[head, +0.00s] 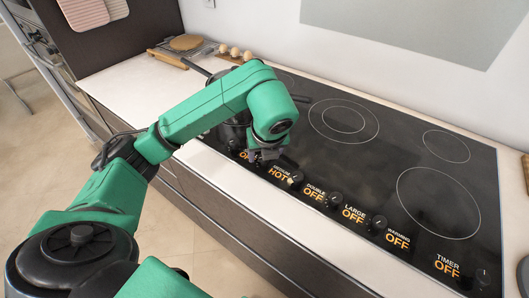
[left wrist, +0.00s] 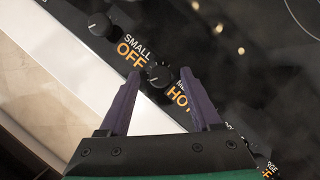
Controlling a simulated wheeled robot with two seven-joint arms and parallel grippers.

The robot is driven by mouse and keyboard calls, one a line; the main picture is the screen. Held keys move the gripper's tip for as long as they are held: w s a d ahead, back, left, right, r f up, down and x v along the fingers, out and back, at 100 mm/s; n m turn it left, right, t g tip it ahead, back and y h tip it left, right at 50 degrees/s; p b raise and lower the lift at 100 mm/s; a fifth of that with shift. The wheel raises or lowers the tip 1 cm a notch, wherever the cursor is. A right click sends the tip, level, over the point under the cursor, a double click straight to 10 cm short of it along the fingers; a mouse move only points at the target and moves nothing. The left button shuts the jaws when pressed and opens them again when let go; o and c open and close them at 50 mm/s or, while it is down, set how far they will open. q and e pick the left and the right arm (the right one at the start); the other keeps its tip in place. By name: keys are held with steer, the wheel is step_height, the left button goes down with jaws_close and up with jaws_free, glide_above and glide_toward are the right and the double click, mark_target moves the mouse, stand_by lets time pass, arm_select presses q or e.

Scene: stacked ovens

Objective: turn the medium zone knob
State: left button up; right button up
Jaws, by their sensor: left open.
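The medium zone knob (left wrist: 159,75) is a round black knob with a light pointer mark, in the middle of the left wrist view, between the SMALL and MEDIUM labels. The label beside it reads HOT (left wrist: 178,96); in the head view this HOT label (head: 278,174) also shows. My left gripper (left wrist: 158,72) is open, its two purple fingers on either side of the knob. Whether they touch it I cannot tell. In the head view my left gripper (head: 264,156) is low over the cooktop's front edge and hides the knob. My right gripper is not in view.
The black cooktop (head: 400,155) has other knobs along its front, such as the small zone knob (left wrist: 100,24), one by DOUBLE (head: 297,177) and one by LARGE (head: 335,199); visible neighbouring labels read OFF. Eggs (head: 235,52) and a wooden board (head: 186,42) lie at the back left.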

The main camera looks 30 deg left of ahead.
arm_select(q)
steer(key=p+v, duration=0.5)
steer(key=v, duration=0.9)
steer(key=shift+r, duration=0.25)
steer(key=shift+s, duration=0.1)
